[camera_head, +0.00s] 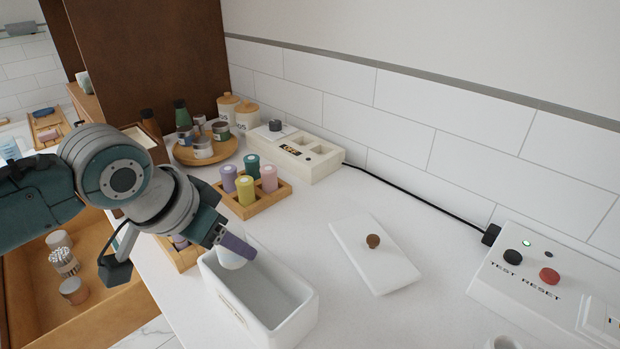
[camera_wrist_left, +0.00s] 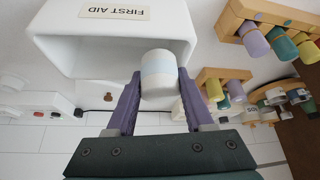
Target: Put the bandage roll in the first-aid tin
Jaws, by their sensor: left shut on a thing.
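The first-aid tin (camera_head: 308,306) is a white, open, rectangular box at the counter's near edge. Its "FIRST AID" label shows on the tin (camera_wrist_left: 60,32) in the left wrist view. My left gripper (camera_head: 234,250) is over the tin's far left end. It is shut on the white bandage roll (camera_head: 228,260), which has a pale blue band. In the left wrist view the purple fingers of my left gripper (camera_wrist_left: 157,88) clasp the roll (camera_wrist_left: 158,70) from both sides, at the tin's opening. Whether the roll touches the tin I cannot tell. My right gripper is not in view.
A white lid with a brown knob (camera_head: 373,241) lies right of the tin. Wooden racks of coloured rolls (camera_head: 277,199) stand behind it. A white switch box (camera_head: 530,279) is at the right. An open wooden drawer (camera_head: 105,305) is lower left.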

